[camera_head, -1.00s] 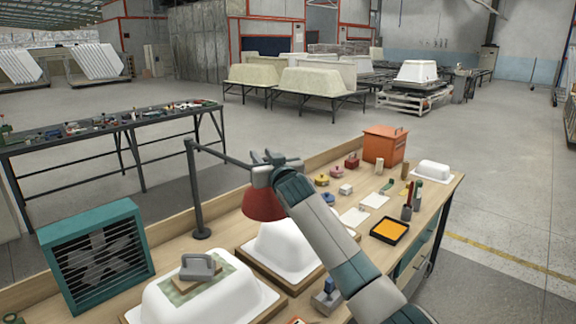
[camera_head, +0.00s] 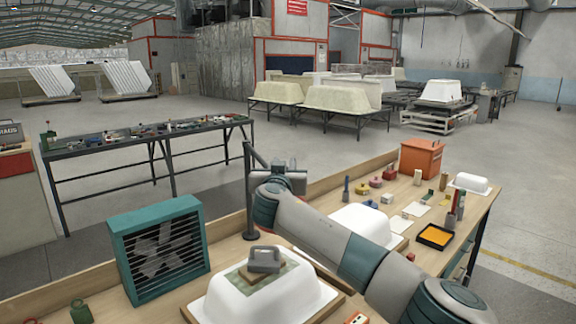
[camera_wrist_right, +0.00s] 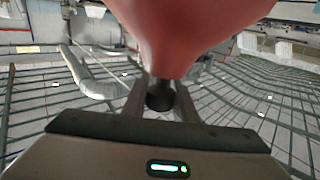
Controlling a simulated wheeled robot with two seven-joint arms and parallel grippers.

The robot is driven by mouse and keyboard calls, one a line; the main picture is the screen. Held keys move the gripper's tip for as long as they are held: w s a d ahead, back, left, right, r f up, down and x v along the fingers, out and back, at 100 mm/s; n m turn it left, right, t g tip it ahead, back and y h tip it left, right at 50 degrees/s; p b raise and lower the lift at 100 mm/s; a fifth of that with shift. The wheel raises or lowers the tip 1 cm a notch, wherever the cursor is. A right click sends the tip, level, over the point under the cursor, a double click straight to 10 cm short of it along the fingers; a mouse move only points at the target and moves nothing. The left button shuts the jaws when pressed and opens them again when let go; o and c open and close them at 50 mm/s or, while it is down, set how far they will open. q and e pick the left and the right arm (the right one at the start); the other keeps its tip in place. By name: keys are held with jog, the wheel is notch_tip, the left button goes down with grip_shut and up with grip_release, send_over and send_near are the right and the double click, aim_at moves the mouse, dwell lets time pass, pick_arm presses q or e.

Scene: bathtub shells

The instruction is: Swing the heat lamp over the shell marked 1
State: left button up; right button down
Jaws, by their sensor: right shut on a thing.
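In the head view my right gripper (camera_head: 285,168) is beside the top of the dark lamp post (camera_head: 249,190), behind the near shell. In the wrist view its fingers (camera_wrist_right: 160,98) are shut on a dark knob at the lower tip of the red heat lamp shade (camera_wrist_right: 190,30). My own arm hides the shade in the head view. A second white shell (camera_head: 362,219) is partly hidden behind my arm. I cannot read a number on either. My left gripper is out of view.
A teal fan (camera_head: 160,250) stands at the bench's left. A long tool table (camera_head: 150,135) stands behind.

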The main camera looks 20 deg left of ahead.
jog(key=shift+s+a+r, duration=0.1)
dwell(0.3)
jog(key=c, duration=1.5)
grip_release()
jog(key=shift+o, duration=0.3)
jog(key=shift+s+f, duration=0.1)
jog(key=shift+f, duration=0.1)
